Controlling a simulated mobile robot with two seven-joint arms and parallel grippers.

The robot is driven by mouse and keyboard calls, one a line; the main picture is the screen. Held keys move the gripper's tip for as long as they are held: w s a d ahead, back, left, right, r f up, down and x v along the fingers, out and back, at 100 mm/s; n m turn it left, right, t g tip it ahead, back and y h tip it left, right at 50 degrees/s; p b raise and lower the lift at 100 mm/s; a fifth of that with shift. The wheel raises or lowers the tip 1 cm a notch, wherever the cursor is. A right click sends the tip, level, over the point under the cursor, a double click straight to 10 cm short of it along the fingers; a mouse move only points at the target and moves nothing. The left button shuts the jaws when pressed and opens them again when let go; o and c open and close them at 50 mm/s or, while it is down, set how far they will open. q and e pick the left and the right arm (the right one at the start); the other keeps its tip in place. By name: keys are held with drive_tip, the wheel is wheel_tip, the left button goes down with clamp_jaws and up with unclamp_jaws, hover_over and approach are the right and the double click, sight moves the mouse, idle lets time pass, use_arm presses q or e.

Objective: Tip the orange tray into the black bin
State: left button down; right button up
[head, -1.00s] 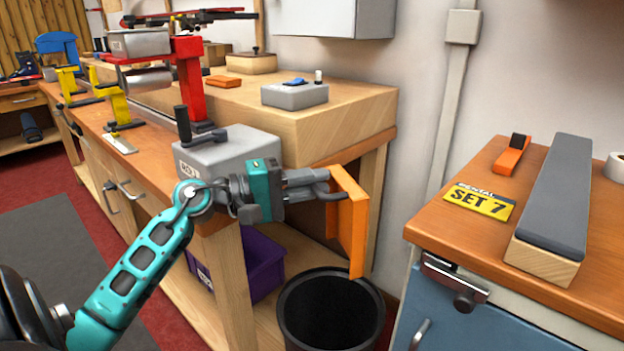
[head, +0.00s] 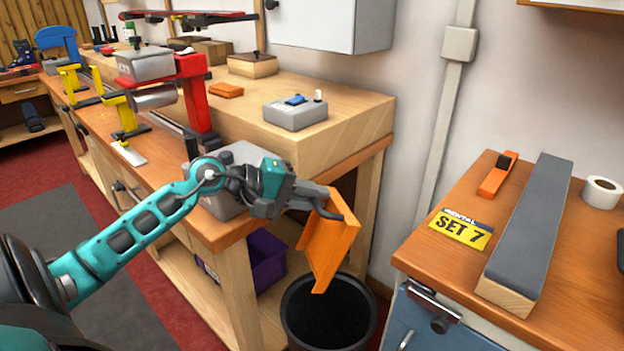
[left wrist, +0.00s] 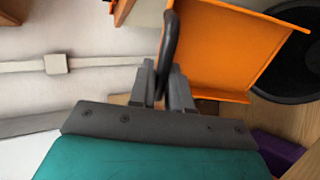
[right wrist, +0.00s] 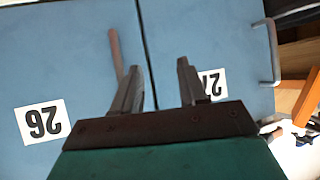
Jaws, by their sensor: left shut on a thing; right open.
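The orange tray (head: 329,246) is tilted steeply, its lower end above the mouth of the black bin (head: 288,318). My left gripper (head: 322,203) is shut on the tray's dark loop handle, at the tray's upper end. In the left wrist view the handle stands between the fingers (left wrist: 166,88), with the tray (left wrist: 215,50) beyond them and the bin (left wrist: 292,55) at the right. I see nothing lying in the tray, and the bin's inside is too dark to read. My right gripper (right wrist: 160,88) is open and empty before blue cabinet doors.
The wooden bench (head: 236,270) stands left of the bin, with a purple crate (head: 268,262) on its lower shelf. At the right, a worktop holds a yellow SET 7 sign (head: 460,229), a long grey-topped block (head: 530,225) and a white roll (head: 601,192).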

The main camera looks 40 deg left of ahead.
use_arm(q)
wheel_tip(320, 180, up, 3)
drive_tip(key=g+y+p, duration=0.1)
drive_tip(key=g+p, duration=0.1)
drive_tip(key=p, duration=0.3)
drive_tip(key=shift+f, duration=0.15)
drive_tip(key=r+g+y+p, duration=0.1)
drive_tip(key=g+p, duration=0.1)
drive_tip(key=p, duration=0.1)
drive_tip(key=shift+w, duration=0.1)
drive_tip(key=shift+y+p, duration=0.4)
drive_tip(key=shift+r+g+p, duration=0.25)
drive_tip(key=shift+g+p, duration=0.25)
drive_tip(key=r+g+y+p, duration=0.1)
drive_tip(key=g+y+p, duration=0.1)
drive_tip(key=p, duration=0.2)
drive_tip(key=shift+r+g+p, duration=0.3)
drive_tip(key=shift+r+g, duration=0.1)
drive_tip(key=shift+g+y, duration=0.3)
drive_tip(key=shift+r+g+y, duration=0.6)
drive_tip(key=shift+g+y, duration=0.3)
drive_tip(key=shift+g, duration=0.3)
drive_tip(key=shift+r+g, duration=0.15)
drive_tip(key=shift+g, duration=0.25)
use_arm(e)
wheel_tip(320, 180, up, 11)
drive_tip(key=s+d+h, duration=0.1)
drive_tip(key=d, duration=0.1)
drive_tip(key=shift+s+d+r, duration=0.15)
drive_tip(key=shift+d, duration=0.25)
